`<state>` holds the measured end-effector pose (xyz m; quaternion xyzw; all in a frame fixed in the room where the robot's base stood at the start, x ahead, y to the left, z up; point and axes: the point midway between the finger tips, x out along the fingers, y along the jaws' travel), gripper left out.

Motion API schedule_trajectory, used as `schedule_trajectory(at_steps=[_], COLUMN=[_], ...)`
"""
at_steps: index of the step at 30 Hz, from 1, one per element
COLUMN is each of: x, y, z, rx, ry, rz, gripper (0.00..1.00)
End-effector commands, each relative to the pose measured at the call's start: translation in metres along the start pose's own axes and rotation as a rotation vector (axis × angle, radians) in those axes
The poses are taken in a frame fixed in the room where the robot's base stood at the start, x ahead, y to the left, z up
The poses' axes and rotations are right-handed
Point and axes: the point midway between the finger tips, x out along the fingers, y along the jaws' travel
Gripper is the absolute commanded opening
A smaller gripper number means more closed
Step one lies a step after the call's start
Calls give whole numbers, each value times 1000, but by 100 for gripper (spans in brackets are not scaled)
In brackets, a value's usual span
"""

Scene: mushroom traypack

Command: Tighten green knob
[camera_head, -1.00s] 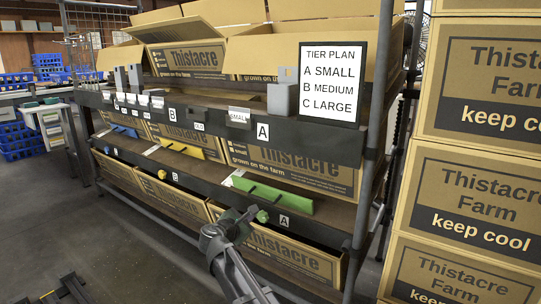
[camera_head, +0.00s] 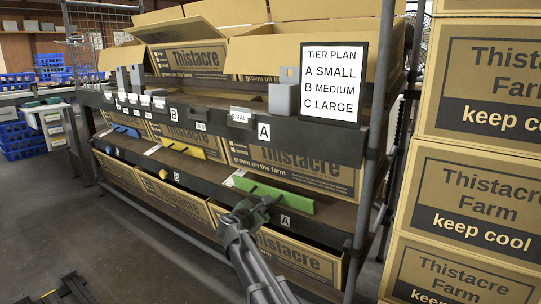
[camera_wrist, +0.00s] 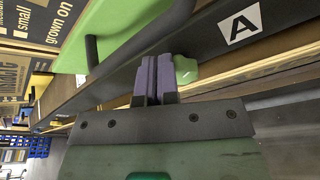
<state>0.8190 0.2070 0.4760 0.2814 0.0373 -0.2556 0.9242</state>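The green knob (camera_wrist: 186,69) shows in the wrist view on the dark rail, just right of my fingertips and partly hidden behind the right finger. My gripper (camera_wrist: 158,66) has its two purple fingers close together, with no object visible between them. I cannot tell whether the finger touches the knob. In the head view my gripper (camera_head: 262,207) is at the lower rail, left of the A label, and covers the knob. A long green bar (camera_head: 290,202) lies on the shelf behind it and fills the upper left of the wrist view (camera_wrist: 115,28).
A yellow knob (camera_head: 163,174) sits farther left on the lower rail (camera_head: 210,188), with a yellow bar (camera_head: 183,149) and a blue bar (camera_head: 127,131) beyond. Cartons stand on the rack tiers and stack at the right (camera_head: 465,205).

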Motion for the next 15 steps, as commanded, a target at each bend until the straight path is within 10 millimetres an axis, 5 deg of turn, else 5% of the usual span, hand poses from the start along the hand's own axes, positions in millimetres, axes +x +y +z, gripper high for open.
schedule_trajectory(at_steps=[15], x=[7], y=[-7], z=[4], rx=[-1], ry=[-9], rz=[-9], gripper=[0])
